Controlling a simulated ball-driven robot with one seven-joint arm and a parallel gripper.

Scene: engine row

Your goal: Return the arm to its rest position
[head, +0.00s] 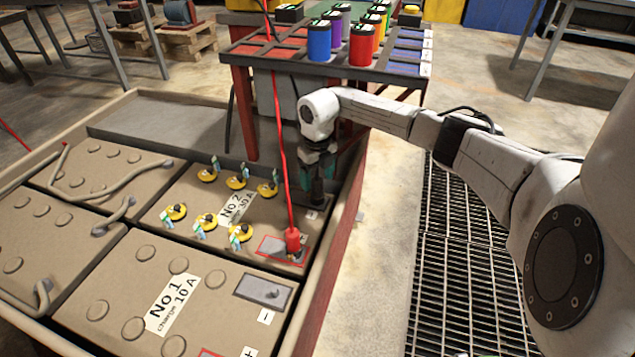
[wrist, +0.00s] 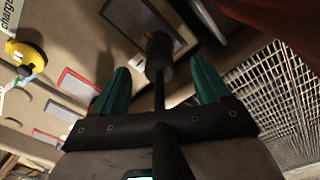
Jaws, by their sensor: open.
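My gripper (head: 320,172) hangs pointing down at the right edge of the No 2 battery (head: 150,215). In the wrist view its two teal fingers (wrist: 158,66) are spread apart. A dark plug (wrist: 159,50) with a black cable stands between and beyond the fingers, at the battery's corner, and the fingers appear clear of it. In the head view the gripper mostly hides this plug. My arm reaches from the right, over the floor grating, to the tray of batteries.
A red plug (head: 293,241) with a red cable (head: 278,130) rising from it sits near the gripper. Yellow caps (head: 207,221) dot the No 2 battery. The No 1 battery (head: 130,300) lies in front. A rack (head: 270,52) with coloured cans stands behind. Floor grating (head: 440,270) lies right.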

